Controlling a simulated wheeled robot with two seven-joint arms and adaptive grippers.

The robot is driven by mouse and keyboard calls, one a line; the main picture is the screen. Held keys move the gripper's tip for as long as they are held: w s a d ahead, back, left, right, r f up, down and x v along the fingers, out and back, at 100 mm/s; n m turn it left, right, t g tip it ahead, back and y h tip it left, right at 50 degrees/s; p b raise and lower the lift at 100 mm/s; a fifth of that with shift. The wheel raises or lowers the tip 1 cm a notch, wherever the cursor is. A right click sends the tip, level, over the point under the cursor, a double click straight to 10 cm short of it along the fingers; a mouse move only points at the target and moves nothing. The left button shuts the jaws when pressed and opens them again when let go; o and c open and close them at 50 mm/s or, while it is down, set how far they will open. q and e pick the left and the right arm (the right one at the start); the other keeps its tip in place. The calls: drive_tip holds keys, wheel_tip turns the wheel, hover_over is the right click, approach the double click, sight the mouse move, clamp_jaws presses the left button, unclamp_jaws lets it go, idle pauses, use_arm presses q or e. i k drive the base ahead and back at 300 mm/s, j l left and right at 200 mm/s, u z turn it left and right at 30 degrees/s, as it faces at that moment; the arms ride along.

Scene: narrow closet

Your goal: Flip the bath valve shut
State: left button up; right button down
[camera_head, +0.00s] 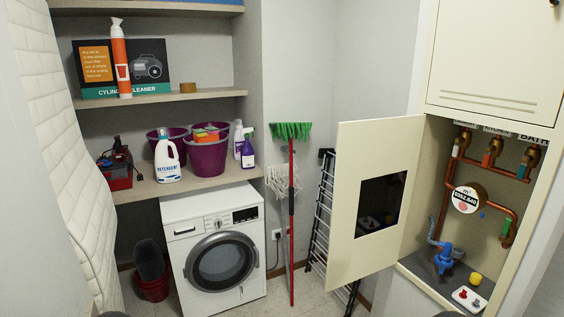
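The bath valve (531,158) is a small brass fitting under the BATH label (532,140), at the top right of an open wall cabinet on the right. A blue piece (521,172) sits just below and left of it. The exact angle of its handle is too small to tell. Neither of my grippers can be made out. Only small dark shapes show at the bottom edge, and I cannot tell what they are.
The cabinet door (372,150) stands open to the left. Inside are two more valves, copper pipes (448,195), a round meter (466,199), a blue pump-like fitting (444,258) and a yellow object (475,279).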

sight(525, 160)
drive_tip(key=i+z, duration=0.4)
drive_tip(key=i+j+z, duration=0.8)
drive_tip(key=j+z, duration=0.25)
drive_tip(key=i+j+z, duration=0.15)
drive_tip(key=j+z, duration=0.2)
drive_tip(key=j, duration=0.2)
drive_tip(key=j+z, duration=0.7)
drive_tip(key=j, duration=0.3)
drive_tip(key=i+j+z, duration=0.1)
drive_tip(key=i, duration=0.25)
